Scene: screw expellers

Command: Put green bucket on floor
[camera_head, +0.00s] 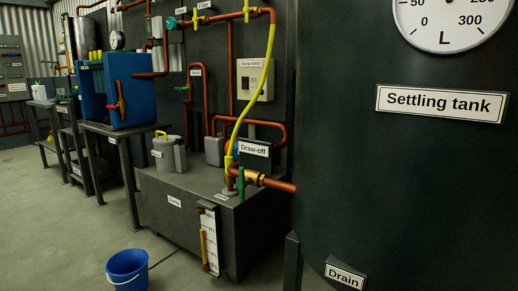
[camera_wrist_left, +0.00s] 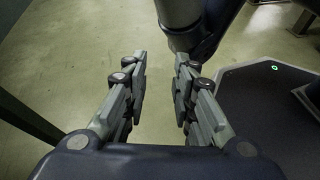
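A blue bucket (camera_head: 128,270) with a white handle stands upright on the floor at the bottom left of the head view. I cannot make out a green bucket in either view. My left gripper (camera_wrist_left: 160,85) shows in the left wrist view with its two fingers apart. Nothing is between them, and bare floor lies below. My left gripper is not in the head view. My right gripper is in neither view.
A grey tank (camera_head: 170,203) bears a grey jug (camera_head: 168,153) and copper pipes. The large settling tank (camera_head: 400,190) fills the right. A blue machine (camera_head: 128,88) stands on a dark table behind. The greenish floor (camera_head: 60,235) is clear at the left.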

